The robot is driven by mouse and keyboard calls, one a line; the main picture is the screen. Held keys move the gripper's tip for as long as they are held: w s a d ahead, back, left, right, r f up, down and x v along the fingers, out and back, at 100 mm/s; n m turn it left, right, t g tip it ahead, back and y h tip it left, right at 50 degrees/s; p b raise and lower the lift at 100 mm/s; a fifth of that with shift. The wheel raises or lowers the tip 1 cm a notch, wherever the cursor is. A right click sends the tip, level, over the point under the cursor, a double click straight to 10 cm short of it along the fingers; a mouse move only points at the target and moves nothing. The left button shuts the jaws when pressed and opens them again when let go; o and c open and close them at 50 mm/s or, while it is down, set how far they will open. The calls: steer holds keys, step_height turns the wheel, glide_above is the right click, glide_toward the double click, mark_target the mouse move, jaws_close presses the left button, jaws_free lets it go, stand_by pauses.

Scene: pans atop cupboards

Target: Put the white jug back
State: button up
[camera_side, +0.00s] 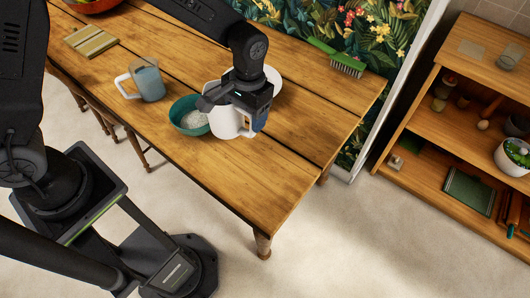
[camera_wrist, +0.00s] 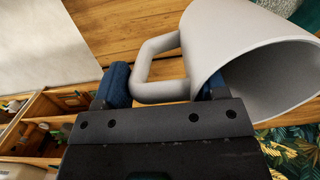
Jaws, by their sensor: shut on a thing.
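The white jug (camera_side: 224,123) is at the middle of the wooden table (camera_side: 270,165), partly hidden under my gripper (camera_side: 250,106). In the wrist view the jug (camera_wrist: 245,50) fills the upper right, with its angular handle (camera_wrist: 143,68) to the left. My gripper (camera_wrist: 165,88) is shut on the jug at its handle side, a blue-padded finger on the left and the other close to the jug's wall. I cannot tell whether the jug's base touches the table.
A teal bowl (camera_side: 184,121) with pale contents stands just left of the jug. A grey-blue mug (camera_side: 149,82) with a white handle is farther left. A white plate (camera_side: 274,80) lies behind my gripper. A green brush (camera_side: 346,64) lies at the back. The table's front right is clear; open shelves (camera_side: 440,120) stand right.

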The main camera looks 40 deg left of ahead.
steer(key=shift+s+d+f, duration=0.1)
steer(key=shift+d+f, duration=1.7)
steer(key=shift+f, duration=0.3)
steer(key=shift+s+d+f, duration=0.1)
steer(key=shift+d+f, duration=1.7)
steer(key=shift+f, duration=0.25)
steer(key=shift+f, duration=0.1)
steer(key=o, duration=1.3)
steer(key=shift+o, duration=0.2)
step_height(320, 180, up, 12)
steer(key=w, duration=0.1)
steer(key=shift+w, duration=0.2)
